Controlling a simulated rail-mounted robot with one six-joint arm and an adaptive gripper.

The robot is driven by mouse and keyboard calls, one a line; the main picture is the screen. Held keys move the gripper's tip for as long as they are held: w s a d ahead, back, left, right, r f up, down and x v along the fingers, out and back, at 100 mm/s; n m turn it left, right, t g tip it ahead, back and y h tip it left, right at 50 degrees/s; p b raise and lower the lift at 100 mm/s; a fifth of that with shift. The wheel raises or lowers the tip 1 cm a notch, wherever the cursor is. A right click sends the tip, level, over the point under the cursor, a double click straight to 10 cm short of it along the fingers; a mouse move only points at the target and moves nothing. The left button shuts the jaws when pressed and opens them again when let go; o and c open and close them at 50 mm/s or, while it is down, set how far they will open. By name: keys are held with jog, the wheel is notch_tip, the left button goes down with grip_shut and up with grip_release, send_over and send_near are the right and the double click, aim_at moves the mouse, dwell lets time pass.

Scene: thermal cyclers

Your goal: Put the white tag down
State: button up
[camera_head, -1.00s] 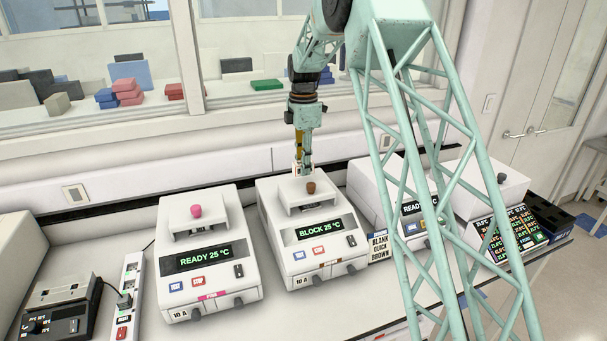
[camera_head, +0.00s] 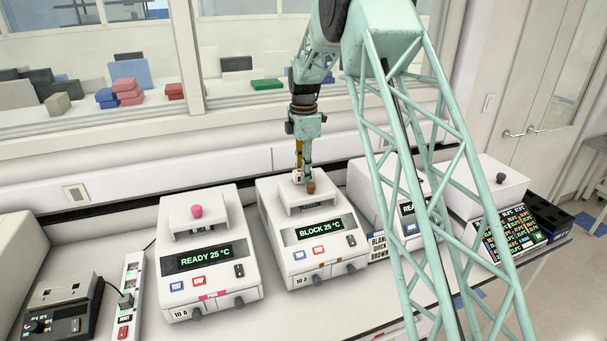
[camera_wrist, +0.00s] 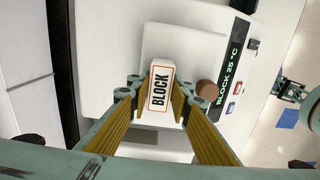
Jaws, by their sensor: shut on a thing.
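The tag shows there only as a small pale patch at the fingertips. The knob also shows in the wrist view (camera_wrist: 207,91), right of the tag. I cannot tell whether the tag touches the lid.
A machine with a pink knob reading READY 25 °C (camera_head: 205,259) stands to the left. Other machines stand to the right, partly behind my arm. A power strip (camera_head: 131,295) lies at the left.

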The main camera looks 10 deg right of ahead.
jog(key=shift+f, duration=0.1)
jog(key=o, duration=0.8)
jog(key=shift+o, duration=0.2)
notch_tip(320, 180, up, 12)
jog(key=shift+b, duration=0.45)
jog(key=shift+s+r, duration=0.1)
jog(key=shift+r, duration=0.15)
dwell(0.5)
